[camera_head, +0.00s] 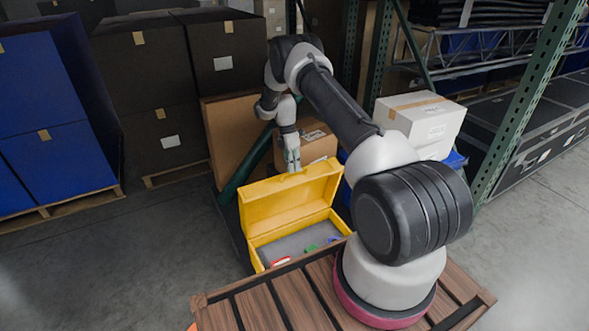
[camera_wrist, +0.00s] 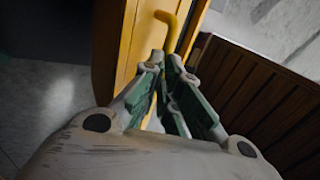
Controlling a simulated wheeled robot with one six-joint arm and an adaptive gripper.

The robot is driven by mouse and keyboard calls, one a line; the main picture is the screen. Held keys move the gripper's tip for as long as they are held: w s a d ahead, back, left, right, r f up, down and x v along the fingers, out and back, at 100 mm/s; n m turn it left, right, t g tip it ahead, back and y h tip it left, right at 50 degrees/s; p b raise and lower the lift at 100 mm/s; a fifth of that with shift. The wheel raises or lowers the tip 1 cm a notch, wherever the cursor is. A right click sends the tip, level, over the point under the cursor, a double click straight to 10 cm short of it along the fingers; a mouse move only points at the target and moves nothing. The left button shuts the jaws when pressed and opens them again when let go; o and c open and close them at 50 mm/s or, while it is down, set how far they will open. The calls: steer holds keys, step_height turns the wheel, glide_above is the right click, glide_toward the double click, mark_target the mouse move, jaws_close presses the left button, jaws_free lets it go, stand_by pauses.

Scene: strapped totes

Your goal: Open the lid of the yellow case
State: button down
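The yellow case (camera_head: 252,254) stands beyond the wooden slatted deck with its lid (camera_head: 290,205) raised, leaning back, and its inside showing. A grey inner floor holds a few small coloured items, one red and one green. My gripper (camera_head: 292,168) is at the lid's upper edge, pointing down. In the wrist view, my gripper's fingertips (camera_wrist: 166,62) are close together around the lower end of the bent yellow handle (camera_wrist: 171,28) on the lid (camera_wrist: 135,40). The exact contact is partly hidden by the fingers.
Cardboard boxes (camera_head: 308,144) stand close behind the lid. A white box (camera_head: 420,118) is at right beside a green rack post (camera_head: 528,100). Blue and dark stacked boxes (camera_head: 58,120) fill the left. Grey floor at left is clear.

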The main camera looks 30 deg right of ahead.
steer(key=shift+x, duration=0.95)
steer(key=shift+w, duration=0.1)
steer(key=c, duration=1.2)
jaws_free()
steer(key=shift+w+f, duration=0.15)
steer(key=shift+f, duration=0.1)
steer(key=shift+c, duration=0.2)
steer(key=v, duration=1.2)
steer(key=shift+w+d+r, duration=0.1)
steer(key=shift+w+r, duration=0.1)
steer(key=shift+c, duration=1.4)
